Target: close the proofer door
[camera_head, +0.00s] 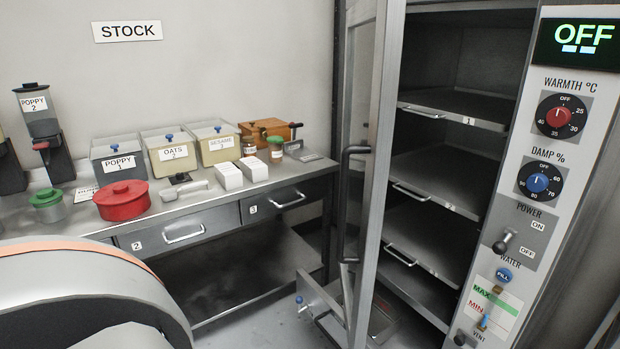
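The proofer (540,180) is a tall metal cabinet at the right, with its control panel facing me. Its door (384,110) stands wide open at the left of the opening and is seen nearly edge-on. The door has a glass pane, and a long dark vertical handle (345,205) on its left-hand face. The shelves inside are in plain view, with wire pulls on several of them. The lower end of the door runs out of the picture. Neither gripper is in view.
A stock counter (215,195) with drawers stands left of the door, carrying bins, a red pot (122,200) and jars. A low open drawer or tray (320,305) juts out near the door's lower part. Floor shows between counter and proofer.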

